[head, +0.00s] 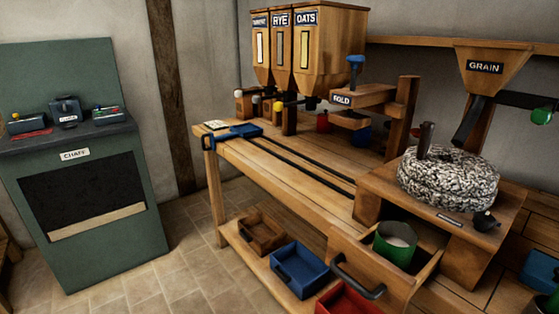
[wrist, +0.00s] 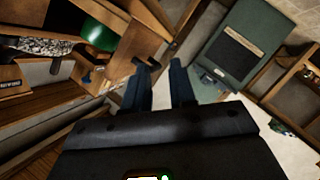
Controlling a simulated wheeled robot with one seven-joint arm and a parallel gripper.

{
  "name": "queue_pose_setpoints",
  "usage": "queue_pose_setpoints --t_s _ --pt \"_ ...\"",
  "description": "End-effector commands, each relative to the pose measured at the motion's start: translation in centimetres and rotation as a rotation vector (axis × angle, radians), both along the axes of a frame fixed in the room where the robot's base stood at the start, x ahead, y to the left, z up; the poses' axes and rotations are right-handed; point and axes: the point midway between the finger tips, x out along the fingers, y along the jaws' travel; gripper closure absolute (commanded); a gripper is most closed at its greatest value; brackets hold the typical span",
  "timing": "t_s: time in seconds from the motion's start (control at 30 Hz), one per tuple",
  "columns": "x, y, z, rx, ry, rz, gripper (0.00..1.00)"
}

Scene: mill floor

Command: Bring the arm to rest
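My gripper (wrist: 161,75) shows in the wrist view as two dark blue fingers standing apart, with nothing held between them. Its dark body fills the lower middle of that view. The arm and gripper do not show in the head view. In the wrist view, a green round container (wrist: 98,34) and wooden parts lie to the left of the fingers, and a green cabinet (wrist: 222,70) is to the right. I cannot tell from this view how far the fingers are from them; no contact is visible.
A wooden bench (head: 275,160) carries a speckled millstone (head: 465,182) under a GRAIN hopper (head: 485,68). An open drawer (head: 345,246) holds a green container (head: 394,245). Blue (head: 297,270) and brown bins sit on the low shelf. Tiled floor (head: 190,245) is clear between cabinet and bench.

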Motion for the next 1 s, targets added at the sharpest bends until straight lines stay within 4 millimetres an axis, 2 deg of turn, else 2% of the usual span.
queue_pose_setpoints --t_s 0.03,0.27,0.5,0.6,0.8,1.0 --pt "-2.2 -0.8 -0.9 0.044 0.025 -0.039 0.75" --pt "-10.4 -3.0 -2.2 0.275 0.068 -0.198 0.75" --pt "-18.7 -3.8 -1.1 0.522 0.091 -0.322 0.75" --pt "-21.3 -3.7 -0.2 0.612 0.097 -0.358 0.75" --pt "-24.2 -3.5 1.2 0.730 0.101 -0.393 0.75" --pt "-24.7 -3.4 1.5 0.754 0.100 -0.398 0.75"
